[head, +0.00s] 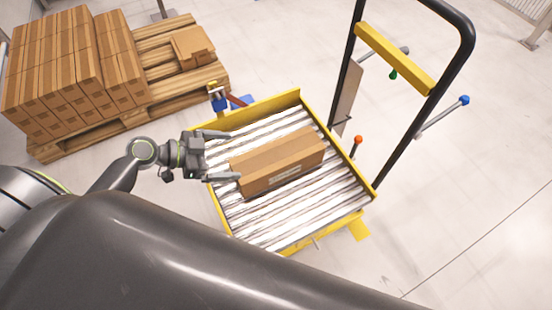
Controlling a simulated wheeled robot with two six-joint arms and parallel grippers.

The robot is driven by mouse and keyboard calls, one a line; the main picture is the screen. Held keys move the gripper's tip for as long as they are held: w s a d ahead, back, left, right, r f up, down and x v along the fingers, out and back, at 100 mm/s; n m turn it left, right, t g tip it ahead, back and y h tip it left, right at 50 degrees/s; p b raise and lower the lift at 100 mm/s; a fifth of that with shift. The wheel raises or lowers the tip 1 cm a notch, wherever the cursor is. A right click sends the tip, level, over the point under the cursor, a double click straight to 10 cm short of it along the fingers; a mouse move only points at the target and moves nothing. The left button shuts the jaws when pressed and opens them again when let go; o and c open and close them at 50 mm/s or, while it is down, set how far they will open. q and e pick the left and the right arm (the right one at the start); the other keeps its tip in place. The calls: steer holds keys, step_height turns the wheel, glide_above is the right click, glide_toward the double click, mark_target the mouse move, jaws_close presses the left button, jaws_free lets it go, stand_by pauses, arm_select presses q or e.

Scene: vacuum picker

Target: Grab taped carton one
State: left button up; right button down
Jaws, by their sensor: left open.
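The taped carton (278,163) is a long brown box with a pale label on its near side. It lies on the roller top of a yellow-framed cart, in the middle of the head view. My left gripper (233,156) is open at the left edge of the cart. Its two fingers point right toward the carton's left end. The fingertips are close to that end, but I cannot tell whether they touch it. My right gripper is not in view.
The cart's yellow rim (275,104) surrounds the rollers, and a black push handle (466,45) rises at the right. A wooden pallet (165,84) with stacked cartons (60,70) stands at the upper left. The floor at the right is clear.

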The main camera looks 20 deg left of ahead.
arm_select(q)
glide_toward(278, 154)
steer(key=x, duration=0.3)
steer(key=shift+d+f+p, duration=0.15)
steer(key=shift+f+p, duration=0.1)
steer(key=shift+p, duration=0.05)
steer(key=x, duration=0.3)
steer(key=shift+w+d+f, duration=0.1)
steer(key=shift+w+d, duration=0.1)
steer(key=shift+w, duration=0.05)
steer(key=shift+w+d+f, duration=0.15)
steer(key=shift+w+d, duration=0.05)
steer(key=shift+d, duration=0.05)
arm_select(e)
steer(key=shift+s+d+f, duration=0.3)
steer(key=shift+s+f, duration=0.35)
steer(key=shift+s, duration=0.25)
arm_select(q)
steer(key=c, duration=1.4)
steer(key=shift+c, duration=1.2)
steer(key=shift+c, duration=0.2)
